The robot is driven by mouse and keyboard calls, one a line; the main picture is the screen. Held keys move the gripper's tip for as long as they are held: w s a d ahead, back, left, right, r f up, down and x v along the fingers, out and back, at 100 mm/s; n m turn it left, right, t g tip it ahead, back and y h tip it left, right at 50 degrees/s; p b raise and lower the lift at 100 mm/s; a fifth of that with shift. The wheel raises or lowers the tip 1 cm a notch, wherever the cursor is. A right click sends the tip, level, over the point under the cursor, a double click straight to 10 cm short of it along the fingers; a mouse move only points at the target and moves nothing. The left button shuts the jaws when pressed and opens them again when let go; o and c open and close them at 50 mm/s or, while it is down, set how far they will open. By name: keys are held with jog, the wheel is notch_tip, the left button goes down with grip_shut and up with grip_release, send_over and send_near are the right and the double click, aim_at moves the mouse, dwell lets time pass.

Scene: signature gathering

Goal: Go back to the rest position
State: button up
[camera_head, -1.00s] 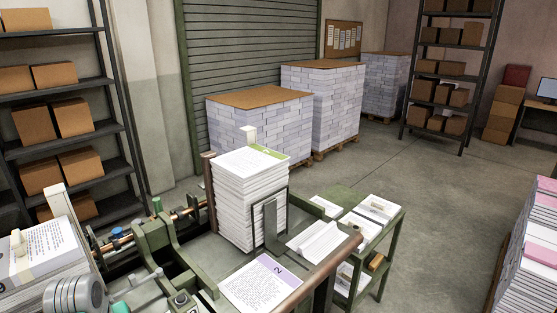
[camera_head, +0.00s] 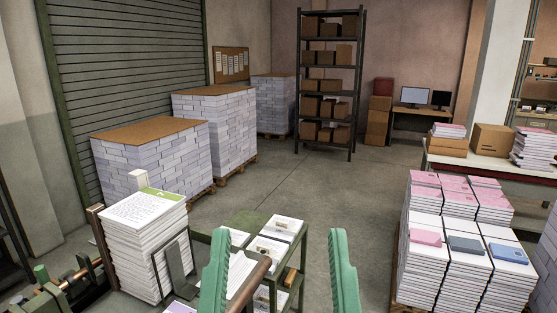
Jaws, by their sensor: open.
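My gripper (camera_head: 280,275) shows at the bottom middle of the head view as two green fingers. They stand wide apart with nothing between them but the view of the floor and a green cart behind. The rest of my arm is out of the frame. A tall stack of printed sheets (camera_head: 146,250) with a green-banded top sheet stands on the machine to the left of the fingers. The left finger hides part of the machine's table and some sheets on it.
A green cart (camera_head: 268,228) with paper piles stands behind the fingers. A pallet of pink and white stacks (camera_head: 425,262) is at the right. Wrapped pallets (camera_head: 150,155) line the shutter at left. A dark shelf (camera_head: 329,85) stands at the back. The middle floor (camera_head: 345,190) is clear.

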notch_tip(320, 180, up, 17)
jog(key=p, duration=1.2)
jog(key=shift+w+a, duration=0.15)
jog(key=shift+w, duration=0.05)
jog(key=shift+f, duration=0.15)
dwell(2.4)
